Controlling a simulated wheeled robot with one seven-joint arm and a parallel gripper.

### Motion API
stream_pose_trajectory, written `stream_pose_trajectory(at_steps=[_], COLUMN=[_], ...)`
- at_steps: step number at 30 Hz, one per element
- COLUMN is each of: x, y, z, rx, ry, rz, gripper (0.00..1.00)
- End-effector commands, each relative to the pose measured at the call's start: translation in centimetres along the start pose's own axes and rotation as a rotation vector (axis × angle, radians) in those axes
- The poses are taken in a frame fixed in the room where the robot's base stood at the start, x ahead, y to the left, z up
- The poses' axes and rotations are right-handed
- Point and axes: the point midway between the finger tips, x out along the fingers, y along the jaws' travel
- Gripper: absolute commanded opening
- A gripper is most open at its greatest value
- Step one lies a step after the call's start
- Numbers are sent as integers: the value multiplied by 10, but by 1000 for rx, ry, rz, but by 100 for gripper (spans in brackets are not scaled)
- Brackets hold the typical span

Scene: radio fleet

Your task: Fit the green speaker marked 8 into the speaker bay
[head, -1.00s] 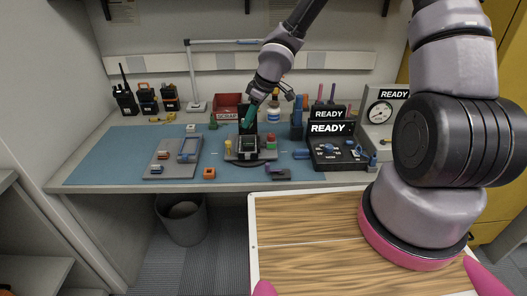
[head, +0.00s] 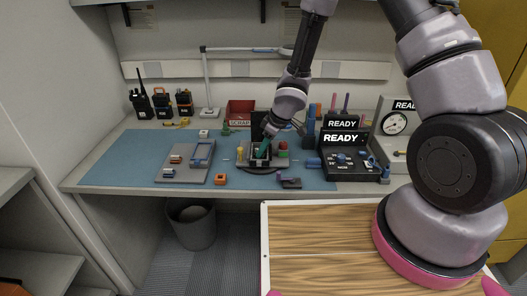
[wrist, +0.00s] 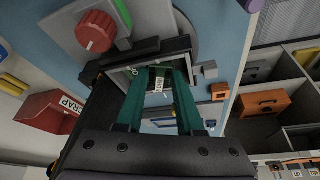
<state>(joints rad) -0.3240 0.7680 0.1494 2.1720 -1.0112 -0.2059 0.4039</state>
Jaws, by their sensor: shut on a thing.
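My gripper (wrist: 160,88) has its teal fingers closed on a small part with a white label, taken to be the green speaker (wrist: 160,82). Its mark is too small to read. The fingertips reach down into a dark, box-shaped opening, the speaker bay (wrist: 190,60). Whether the speaker is seated cannot be told. In the head view my gripper (head: 264,146) is low over the radio fixture (head: 260,164) in the middle of the blue mat, and the fingers hide the speaker there.
A red knob (wrist: 96,31) sits on the fixture beside the bay. A red scrap bin (head: 240,112) stands behind. A grey tray with parts (head: 186,162) lies left, and a black READY tester (head: 342,160) stands close on the right. The mat's left part is clear.

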Motion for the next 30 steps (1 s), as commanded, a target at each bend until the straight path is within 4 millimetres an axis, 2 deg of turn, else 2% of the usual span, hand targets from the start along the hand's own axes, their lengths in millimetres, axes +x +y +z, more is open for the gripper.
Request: stream_pose_trajectory(at_steps=[3, 10, 11, 12, 13, 25, 30], x=[9, 11, 11, 11, 11, 10, -2], y=[0, 1, 0, 0, 0, 2, 3], z=[4, 6, 6, 6, 7, 8, 8], rx=[-2, 1, 1, 1, 1, 6, 11], ry=[-2, -3, -4, -4, -4, -8, -5], rz=[1, 2, 1, 1, 1, 3, 4], gripper=[0, 0, 40, 55, 66, 66, 66])
